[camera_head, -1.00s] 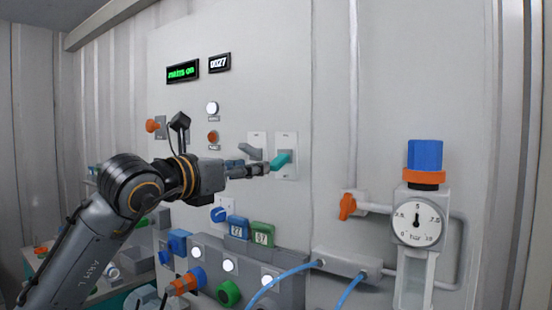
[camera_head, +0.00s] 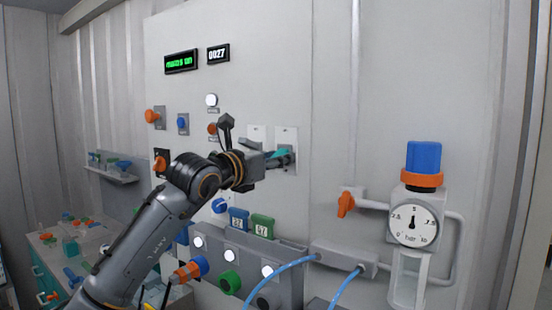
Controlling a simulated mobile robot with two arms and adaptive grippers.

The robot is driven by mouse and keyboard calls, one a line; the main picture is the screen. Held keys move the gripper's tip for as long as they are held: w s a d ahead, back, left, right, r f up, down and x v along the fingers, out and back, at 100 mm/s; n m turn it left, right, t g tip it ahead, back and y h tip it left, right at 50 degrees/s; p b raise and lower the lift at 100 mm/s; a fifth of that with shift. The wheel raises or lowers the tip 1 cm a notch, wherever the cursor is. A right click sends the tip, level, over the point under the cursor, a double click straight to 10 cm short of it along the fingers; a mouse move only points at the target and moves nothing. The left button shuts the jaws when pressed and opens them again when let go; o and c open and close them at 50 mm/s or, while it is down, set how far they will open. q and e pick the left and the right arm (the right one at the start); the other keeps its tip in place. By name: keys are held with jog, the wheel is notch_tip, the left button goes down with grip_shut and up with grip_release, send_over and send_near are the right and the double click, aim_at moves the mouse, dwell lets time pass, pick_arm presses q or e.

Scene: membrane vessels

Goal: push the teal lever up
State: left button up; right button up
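The teal lever (camera_head: 281,153) sits on a white plate (camera_head: 286,135) on the pale wall panel. Only its upper part shows; the fingers cover the rest, and I cannot tell how far it is tilted. My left gripper (camera_head: 286,161) reaches in from the left. Its fingertips are at the lever, in front of or just under it; I cannot tell if they touch. The fingers look close together, but their gap is not clear. My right gripper is not in view.
A second white plate (camera_head: 257,133) is left of the lever's plate, its lower part hidden by my gripper. Below are blue (camera_head: 238,219) and green (camera_head: 262,226) numbered blocks. Right are an orange valve handle (camera_head: 345,204) and a pressure gauge (camera_head: 413,224). Bare panel lies above the plates.

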aim_at(277, 144)
pick_arm(q)
grip_shut()
jog(key=shift+r, duration=0.1)
jog(key=shift+a+r+g+y+p, duration=0.1)
jog(key=shift+r+g+y+p, duration=0.4)
jog(key=shift+p, duration=0.6)
notch_tip(277, 144, up, 2)
jog(key=g+y+p, duration=0.2)
jog(key=g+p, duration=0.1)
jog(key=p, duration=0.4)
jog(key=g+y+p, duration=0.2)
jog(key=g+p, duration=0.1)
jog(key=p, duration=0.4)
jog(key=shift+r, duration=0.15)
jog(key=shift+w+g+y+p, duration=0.1)
jog(key=shift+g+y+p, duration=0.45)
jog(key=shift+p, duration=0.65)
jog(key=shift+o, duration=2.1)
grip_release()
jog(key=shift+f, duration=0.2)
